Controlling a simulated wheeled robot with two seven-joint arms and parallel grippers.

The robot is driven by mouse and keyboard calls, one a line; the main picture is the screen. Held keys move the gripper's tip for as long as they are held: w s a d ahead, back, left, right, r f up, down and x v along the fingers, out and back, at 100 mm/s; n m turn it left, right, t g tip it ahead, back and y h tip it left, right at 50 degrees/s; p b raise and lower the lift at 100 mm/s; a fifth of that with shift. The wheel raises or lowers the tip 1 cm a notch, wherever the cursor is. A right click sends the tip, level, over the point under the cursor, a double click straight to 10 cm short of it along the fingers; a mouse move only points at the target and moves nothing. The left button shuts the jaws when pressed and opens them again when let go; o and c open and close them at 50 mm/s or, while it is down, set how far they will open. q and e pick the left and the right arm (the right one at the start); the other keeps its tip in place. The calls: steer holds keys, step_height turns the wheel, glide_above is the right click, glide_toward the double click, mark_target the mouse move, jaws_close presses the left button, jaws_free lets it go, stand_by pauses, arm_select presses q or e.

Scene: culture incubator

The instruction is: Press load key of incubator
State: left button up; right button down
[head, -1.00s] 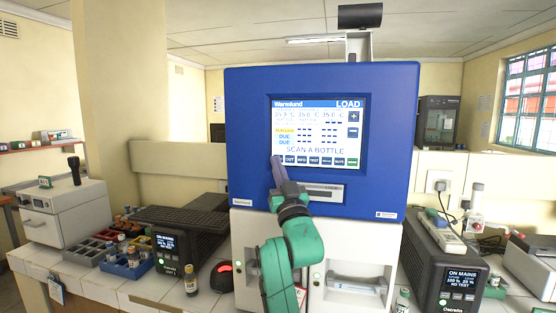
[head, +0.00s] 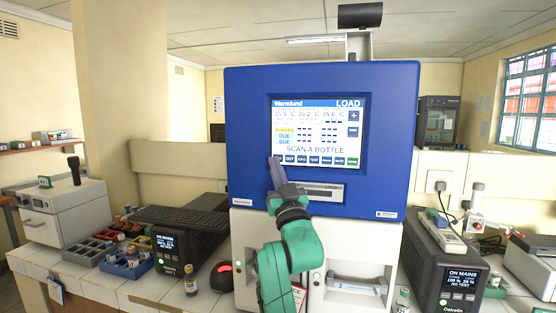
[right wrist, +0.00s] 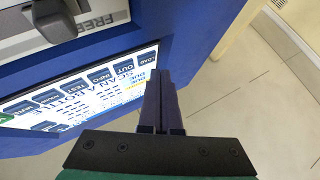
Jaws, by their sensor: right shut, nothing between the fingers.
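The blue incubator (head: 245,120) stands in the middle of the head view. Its screen (head: 318,132) reads LOAD at the top right and SCAN A BOTTLE near the bottom, above a row of keys. My right gripper (head: 272,160) is shut and empty, its tip at the lower left corner of the screen. In the head view it covers the leftmost key. The right wrist view shows the load key (right wrist: 148,59) at the row's end, beside the closed fingers (right wrist: 161,75). I cannot tell whether the tip touches the screen. My left gripper is not in view.
Below the screen is a slot panel (head: 325,193). On the counter at left stand a vial (head: 190,281), a red scanner (head: 222,275) and a rack of bottles (head: 126,263). A dark power unit (head: 440,265) stands at right. The space before the screen is clear except for my arm.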

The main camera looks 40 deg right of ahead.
steer(key=shift+s+a+b, duration=0.15)
steer(key=shift+s+a, duration=0.55)
steer(key=shift+a, duration=0.35)
steer(key=shift+s+a+b, duration=0.15)
steer(key=shift+s+a, duration=0.55)
steer(key=shift+a, duration=0.3)
